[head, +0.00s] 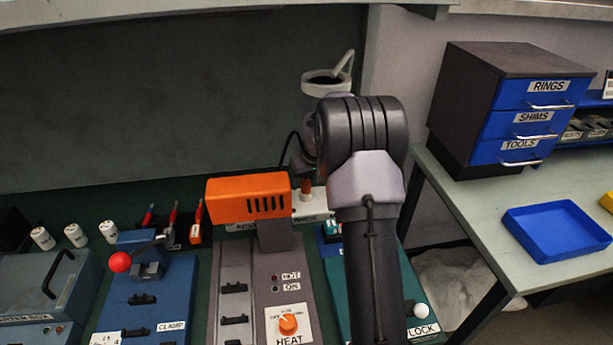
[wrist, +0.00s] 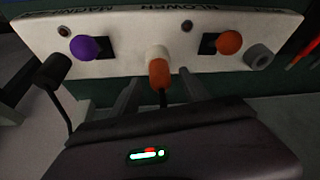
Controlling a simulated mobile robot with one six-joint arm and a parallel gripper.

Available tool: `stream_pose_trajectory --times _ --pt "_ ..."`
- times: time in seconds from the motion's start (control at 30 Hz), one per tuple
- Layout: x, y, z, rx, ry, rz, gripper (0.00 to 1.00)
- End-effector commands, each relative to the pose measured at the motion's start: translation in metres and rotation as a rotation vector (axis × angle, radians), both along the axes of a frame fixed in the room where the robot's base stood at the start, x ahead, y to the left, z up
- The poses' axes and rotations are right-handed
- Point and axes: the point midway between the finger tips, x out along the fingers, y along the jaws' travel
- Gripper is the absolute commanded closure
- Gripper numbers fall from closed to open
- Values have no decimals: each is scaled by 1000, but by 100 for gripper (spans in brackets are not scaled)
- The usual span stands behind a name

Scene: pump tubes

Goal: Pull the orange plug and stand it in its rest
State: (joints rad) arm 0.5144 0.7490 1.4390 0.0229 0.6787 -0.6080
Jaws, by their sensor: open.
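In the wrist view an orange plug (wrist: 159,73) with a cream upper part projects from the white panel (wrist: 125,52), with a dark cord at its lower end. It also appears as a small orange-brown piece in the head view (head: 306,187). My gripper (wrist: 159,91) is open, its fingers on either side below the plug; I cannot tell whether they touch it. A hollow grey cup (wrist: 259,57), apparently empty, sits at the panel's right; I cannot tell whether it is the rest. In the head view my gripper is mostly hidden by my arm.
A purple knob (wrist: 86,47) and an orange knob (wrist: 229,42) flank the plug. A black cylinder with a cord (wrist: 52,72) stands at left. The orange blower (head: 248,198) and magnifier (head: 327,80) are close to my arm. A blue tray (head: 556,232) lies on the right table.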

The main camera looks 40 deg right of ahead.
Motion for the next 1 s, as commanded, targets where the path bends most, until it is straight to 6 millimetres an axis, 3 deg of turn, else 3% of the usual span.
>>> stream_pose_trajectory --times 0.27,0.53,0.6,0.63,0.73,0.77,1.0 --pt "1 0 -2 0 0 0 46" --pt "1 0 -2 0 0 -1 99" --pt "1 0 -2 0 0 0 100" --pt "1 0 -2 0 0 0 78" --pt "1 0 -2 0 0 -1 98" --pt "1 0 -2 0 0 -1 100" --pt "1 0 -2 0 0 -1 100"
